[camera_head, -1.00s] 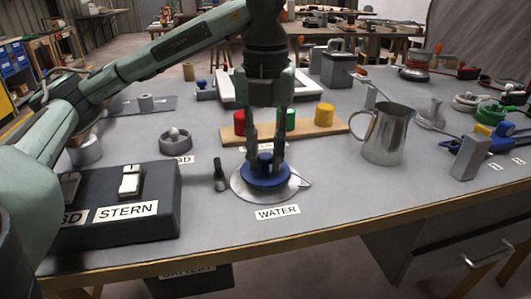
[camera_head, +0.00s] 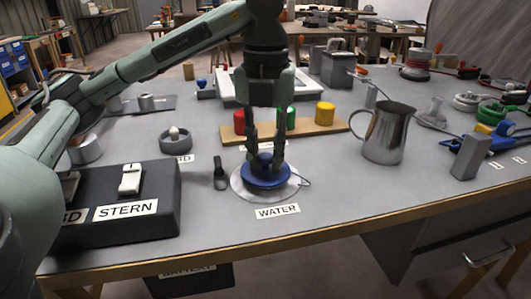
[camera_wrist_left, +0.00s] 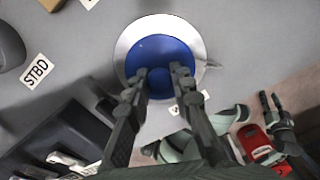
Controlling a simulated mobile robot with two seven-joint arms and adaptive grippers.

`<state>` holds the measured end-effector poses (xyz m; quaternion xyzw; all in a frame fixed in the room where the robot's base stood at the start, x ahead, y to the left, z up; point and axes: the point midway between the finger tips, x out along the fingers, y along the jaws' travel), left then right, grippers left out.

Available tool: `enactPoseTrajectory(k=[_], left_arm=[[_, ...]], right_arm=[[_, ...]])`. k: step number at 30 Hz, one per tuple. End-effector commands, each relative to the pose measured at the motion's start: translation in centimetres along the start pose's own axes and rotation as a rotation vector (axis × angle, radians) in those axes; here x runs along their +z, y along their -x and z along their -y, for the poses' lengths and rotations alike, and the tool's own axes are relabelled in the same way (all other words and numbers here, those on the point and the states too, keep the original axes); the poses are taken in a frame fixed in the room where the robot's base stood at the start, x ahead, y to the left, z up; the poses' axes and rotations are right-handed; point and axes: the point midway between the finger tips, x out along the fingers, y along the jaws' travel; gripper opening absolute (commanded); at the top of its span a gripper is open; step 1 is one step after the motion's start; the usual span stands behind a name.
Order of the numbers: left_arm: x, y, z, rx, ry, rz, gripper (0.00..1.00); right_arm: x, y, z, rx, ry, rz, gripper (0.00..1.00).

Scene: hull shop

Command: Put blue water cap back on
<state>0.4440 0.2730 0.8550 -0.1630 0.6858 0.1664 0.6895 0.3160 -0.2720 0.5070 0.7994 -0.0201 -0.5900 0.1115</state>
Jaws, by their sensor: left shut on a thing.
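The blue water cap (camera_head: 265,180) sits at the centre of a pale round plate (camera_head: 238,186), behind the WATER label (camera_head: 277,211). My left gripper (camera_head: 265,160) points down over it, its fingers shut on the raised knob of the cap. The left wrist view shows the blue cap (camera_wrist_left: 160,55) inside the pale ring (camera_wrist_left: 126,42), with the fingertips (camera_wrist_left: 169,75) on either side of the knob. Whether the cap is fully seated cannot be told. My right gripper (camera_wrist_left: 273,112) seems to show small at the lower right of the wrist view; its jaw state is unclear.
A black STERN switch box (camera_head: 125,215) stands left of the plate, with a small dark tool (camera_head: 220,174) between. A wooden board (camera_head: 310,131) with red, green and yellow caps lies behind. A metal jug (camera_head: 387,135) stands right. The table front right of the label is clear.

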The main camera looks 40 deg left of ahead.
Motion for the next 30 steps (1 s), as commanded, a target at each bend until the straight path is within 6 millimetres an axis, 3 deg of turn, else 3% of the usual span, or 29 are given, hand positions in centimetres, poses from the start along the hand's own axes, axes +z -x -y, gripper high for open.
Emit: enactPoseTrajectory(k=[11, 12, 16, 23, 28, 30], left_arm=[[-0.01, -0.06, 0.01, 0.0, 0.0, 0.0, 0.0], [-0.01, -0.06, 0.01, 0.0, 0.0, 0.0, 0.27], [-0.01, -0.06, 0.01, 0.0, 0.0, 0.0, 0.43], [-0.01, -0.06, 0.01, 0.0, 0.0, 0.0, 0.46], [-0.01, -0.07, 0.01, 0.0, 0.0, 0.0, 0.66], [-0.01, -0.07, 0.01, 0.0, 0.0, 0.0, 0.67]], right_arm=[[0.01, -0.03, 0.01, 0.0, 0.0, 0.0, 0.4], [0.01, -0.03, 0.0, 0.0, 0.0, 0.0, 0.4], [0.01, -0.03, 0.01, 0.0, 0.0, 0.0, 0.4], [0.02, -0.03, 0.01, 0.0, 0.0, 0.0, 0.4], [0.02, -0.03, 0.02, 0.0, 0.0, 0.0, 0.4], [0.02, -0.03, 0.02, 0.0, 0.0, 0.0, 0.4]])
